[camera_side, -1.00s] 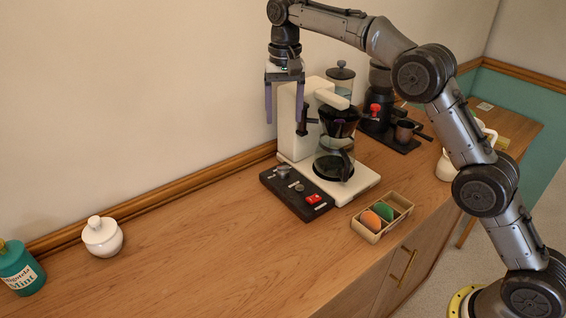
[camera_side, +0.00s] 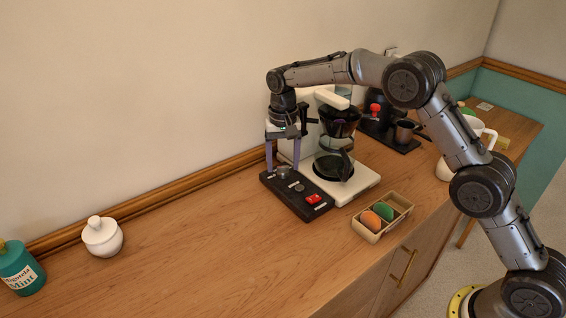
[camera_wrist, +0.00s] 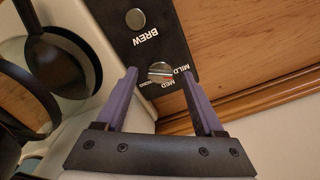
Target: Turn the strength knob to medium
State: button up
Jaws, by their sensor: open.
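The strength knob (camera_wrist: 159,71) is a round silver knob on the black control panel (camera_side: 265,181), with the labels MILD, MED and part of a third word around it. A small red mark shows on it near the labels; I cannot tell exactly which label it points to. In the side view the knob (camera_side: 283,172) is between the finger ends. My gripper (camera_wrist: 159,74) is open, with one purple finger on each side of the knob. In the side view my gripper (camera_side: 282,168) points straight down at the panel; contact is unclear.
A BREW button (camera_wrist: 135,19) and a red switch (camera_side: 314,198) are on the same panel. The white coffee maker (camera_side: 364,184) with its glass carafe (camera_side: 333,168) stands close beside. A wooden box (camera_side: 369,235) of pods is in front. The counter to the left is mostly clear.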

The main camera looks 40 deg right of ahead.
jog(key=shift+f, duration=0.25)
grip_shut()
jog(key=shift+m, duration=0.3)
jog(key=m, duration=1.1)
dwell(0.5)
dwell(0.5)
